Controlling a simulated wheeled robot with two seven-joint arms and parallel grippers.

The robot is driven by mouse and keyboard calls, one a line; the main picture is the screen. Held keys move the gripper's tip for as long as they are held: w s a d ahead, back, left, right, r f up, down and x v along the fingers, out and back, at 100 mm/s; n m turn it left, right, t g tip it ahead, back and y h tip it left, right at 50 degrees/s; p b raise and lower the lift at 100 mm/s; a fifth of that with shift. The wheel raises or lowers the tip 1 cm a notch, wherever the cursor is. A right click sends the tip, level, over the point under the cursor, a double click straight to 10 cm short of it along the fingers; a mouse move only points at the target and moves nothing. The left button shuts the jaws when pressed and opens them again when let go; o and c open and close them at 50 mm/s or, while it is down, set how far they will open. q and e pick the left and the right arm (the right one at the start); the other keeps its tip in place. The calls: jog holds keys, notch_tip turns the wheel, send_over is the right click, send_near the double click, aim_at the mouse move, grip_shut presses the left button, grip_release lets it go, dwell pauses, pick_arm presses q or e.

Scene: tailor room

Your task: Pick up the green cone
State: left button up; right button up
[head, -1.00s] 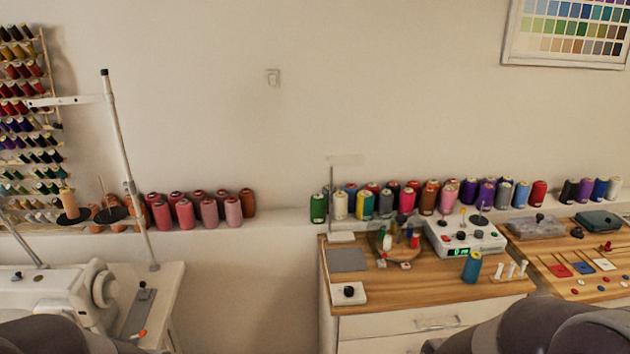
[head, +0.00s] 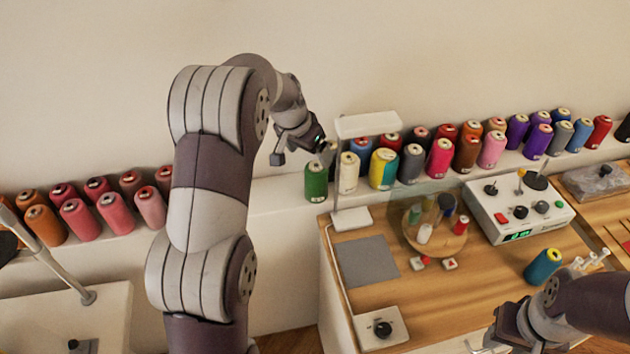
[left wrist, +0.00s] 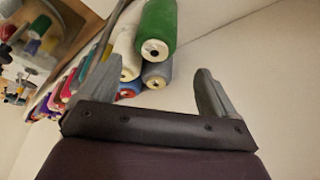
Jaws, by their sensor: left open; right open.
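The green cone (head: 316,184) stands upright at the left end of the row of thread cones on the white ledge. In the left wrist view it also shows (left wrist: 157,28), partly cut off by the top edge, beyond the space between the fingers. My left gripper (head: 302,156) is open and empty, above and slightly left of the green cone in the head view. Both its fingers show in the left wrist view (left wrist: 157,80). My right gripper (head: 490,346) is open at the bottom edge, low over the wooden table, partly cut off.
A white cone (head: 348,172) stands close right of the green one, with several more cones beyond. A white lamp (head: 368,125) rises in front of them, its post near the green cone. The ledge (head: 280,200) left of the green cone is clear.

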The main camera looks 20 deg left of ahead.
aim_at(318, 170)
pick_arm(q)
jog(key=x, duration=0.3)
jog(key=shift+w+d, duration=0.1)
jog(key=shift+d, duration=0.1)
jog(key=shift+d+f, duration=0.15)
jog(key=shift+f, duration=0.1)
jog(key=x, duration=0.3)
jog(key=p+x, duration=0.1)
jog(key=x, duration=0.1)
jog(key=shift+f, duration=0.25)
jog(key=shift+s+r, duration=0.1)
jog(key=shift+s, duration=0.25)
jog(key=c, duration=1.2)
